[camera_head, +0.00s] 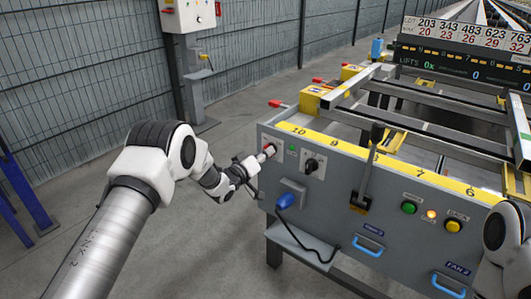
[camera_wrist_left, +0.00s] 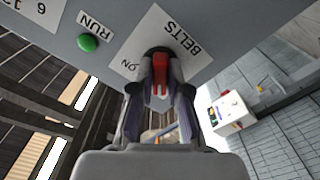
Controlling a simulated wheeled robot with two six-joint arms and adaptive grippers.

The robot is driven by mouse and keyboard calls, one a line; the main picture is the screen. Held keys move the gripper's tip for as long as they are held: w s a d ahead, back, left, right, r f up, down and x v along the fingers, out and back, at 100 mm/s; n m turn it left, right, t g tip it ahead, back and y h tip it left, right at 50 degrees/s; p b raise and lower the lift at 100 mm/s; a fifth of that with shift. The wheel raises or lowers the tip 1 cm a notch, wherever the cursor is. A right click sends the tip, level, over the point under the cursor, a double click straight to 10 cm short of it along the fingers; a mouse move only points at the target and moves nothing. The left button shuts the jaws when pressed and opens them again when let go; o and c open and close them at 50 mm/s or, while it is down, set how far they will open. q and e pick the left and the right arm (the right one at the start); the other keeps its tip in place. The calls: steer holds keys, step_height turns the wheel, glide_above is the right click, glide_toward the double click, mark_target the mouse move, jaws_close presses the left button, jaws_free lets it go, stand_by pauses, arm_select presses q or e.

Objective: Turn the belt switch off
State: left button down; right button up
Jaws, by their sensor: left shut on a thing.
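The belt switch has a red handle (camera_wrist_left: 160,68) on a white plate (camera_wrist_left: 128,68) marked BELTS and ON in the left wrist view. In the head view the red switch (camera_head: 270,149) is at the left end of the grey panel. My left gripper (camera_wrist_left: 160,85) is shut on the red handle, one finger on each side of it. In the head view my left gripper (camera_head: 257,163) reaches the panel from the left. The fingers hide part of the plate, and I cannot tell whether the handle points at ON. My right gripper is not in view.
A green RUN lamp (camera_wrist_left: 88,42) is beside the plate. The grey panel (camera_head: 340,228) also carries a black rotary knob (camera_head: 311,165), a tall lever (camera_head: 368,165), a blue plug (camera_head: 285,201) with a cable, and green and yellow buttons. Bare floor lies left of the panel.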

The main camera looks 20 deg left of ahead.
arm_select(q)
steer(key=shift+n, duration=0.6)
steer(key=c, duration=1.1)
jaws_free()
steer(key=shift+c, duration=0.2)
steer(key=v, duration=1.2)
